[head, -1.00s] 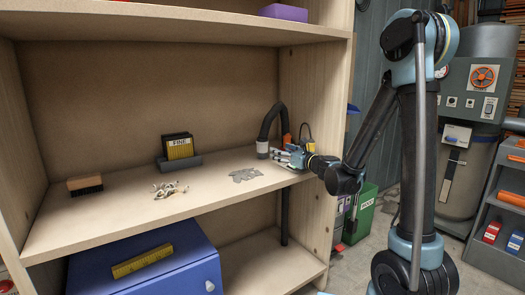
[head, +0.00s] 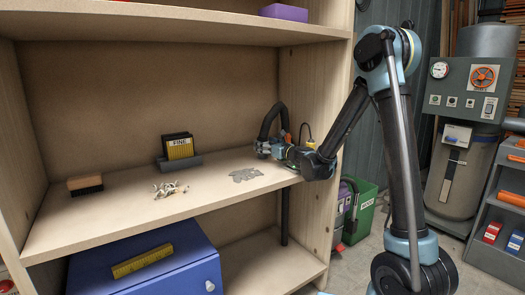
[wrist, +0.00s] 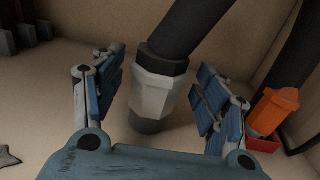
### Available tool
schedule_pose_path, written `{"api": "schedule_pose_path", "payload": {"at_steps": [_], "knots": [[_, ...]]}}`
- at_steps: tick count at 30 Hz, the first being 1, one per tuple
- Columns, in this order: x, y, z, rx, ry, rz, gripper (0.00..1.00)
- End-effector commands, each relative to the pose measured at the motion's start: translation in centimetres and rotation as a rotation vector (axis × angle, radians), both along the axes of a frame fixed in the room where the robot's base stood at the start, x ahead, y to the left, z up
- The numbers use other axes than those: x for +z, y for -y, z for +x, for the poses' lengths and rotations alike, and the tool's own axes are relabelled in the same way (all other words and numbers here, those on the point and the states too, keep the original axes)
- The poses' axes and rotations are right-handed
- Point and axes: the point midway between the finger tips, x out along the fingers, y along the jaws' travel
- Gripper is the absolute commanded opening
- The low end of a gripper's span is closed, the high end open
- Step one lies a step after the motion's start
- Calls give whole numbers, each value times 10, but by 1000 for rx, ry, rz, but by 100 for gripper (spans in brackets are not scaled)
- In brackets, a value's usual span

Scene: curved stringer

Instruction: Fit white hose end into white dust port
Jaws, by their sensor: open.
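A thick black hose (head: 267,122) hangs in an arch near the right wall of the shelf. In the wrist view, the black hose (wrist: 188,30) runs down into a white hose end (wrist: 157,90) with a dark lower tip. My gripper (wrist: 161,72) is open, with one blue-padded finger on each side of the white end and visible gaps between. I cannot make out a white dust port in either view.
An orange-capped object (wrist: 275,108) stands close to my right finger, with a red piece beside it. Grey flat pieces (head: 245,174), small pale parts (head: 171,189), a FINE block (head: 179,147) and a brush (head: 85,184) lie on the shelf board (head: 120,212). Its front middle is clear.

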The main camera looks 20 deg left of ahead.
Motion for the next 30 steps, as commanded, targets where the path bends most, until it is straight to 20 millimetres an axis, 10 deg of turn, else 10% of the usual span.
{"api": "schedule_pose_path", "payload": {"at_steps": [11, 18, 30], "knots": [[0, -17, 12, 1, 0, 0, 67], [0, -17, 12, 1, 0, 0, 19], [5, -16, 11, 1, 0, 0, 19]]}}
